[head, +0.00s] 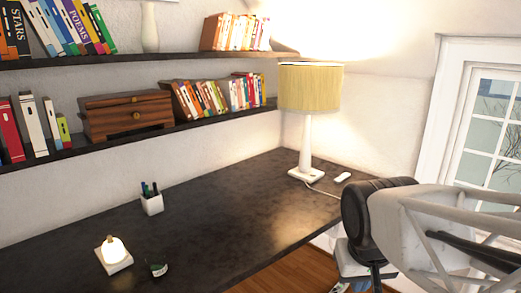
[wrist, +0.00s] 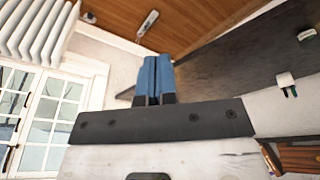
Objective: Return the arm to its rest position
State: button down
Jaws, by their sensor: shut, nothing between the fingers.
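My gripper (wrist: 154,75) shows in the wrist view as two blue fingers side by side, pressed together with nothing between them. A dark bar with bolts sits at their base. The fingers point toward the wooden floor and the edge of the dark desk, and touch nothing that I can see.
The dark desk (head: 215,215) carries a lit lamp (head: 310,90), a pen holder (head: 152,202), a small night light (head: 113,252) and a white mouse (head: 342,177). Shelves hold books and a wooden box (head: 127,115). A radiator (wrist: 36,28) and window (wrist: 40,110) are at left in the wrist view.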

jog(key=s, duration=0.1)
jog(key=s+f, duration=0.1)
jog(key=s, duration=0.1)
jog(key=s+d, duration=0.1)
jog(key=shift+s+f, duration=0.35)
jog(key=shift+f, duration=0.05)
dwell(0.9)
